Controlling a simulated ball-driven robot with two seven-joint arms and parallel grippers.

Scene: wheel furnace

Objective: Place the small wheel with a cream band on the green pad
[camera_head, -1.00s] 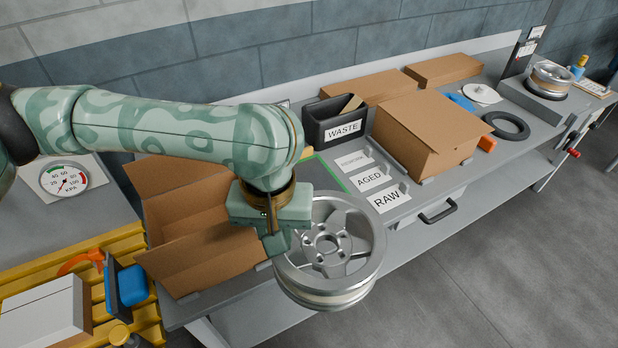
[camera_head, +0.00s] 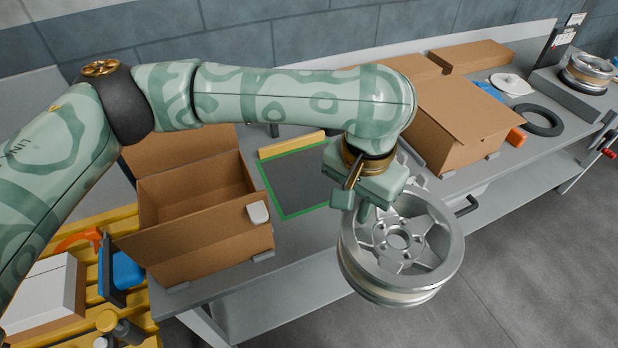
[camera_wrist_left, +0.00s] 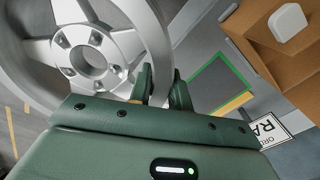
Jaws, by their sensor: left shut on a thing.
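My left gripper (camera_head: 353,205) is shut on the rim of a silver spoked wheel (camera_head: 435,222) with a cream band around its lower side. The wheel is held face up, beyond the front edge of the bench and above the floor. In the left wrist view the fingers (camera_wrist_left: 162,88) pinch the rim of the wheel (camera_wrist_left: 120,45). The green pad (camera_head: 283,216), a dark square with a green border, lies empty on the bench, left of and behind the wheel. The arm hides its right part. It also shows in the left wrist view (camera_wrist_left: 217,88). My right gripper is out of view.
An open cardboard box (camera_head: 205,235) stands just left of the pad, and a yellow bar (camera_head: 292,145) lies behind it. A larger cardboard box (camera_head: 465,120) stands to the right. Another wheel (camera_head: 588,72) sits on a grey block at the far right.

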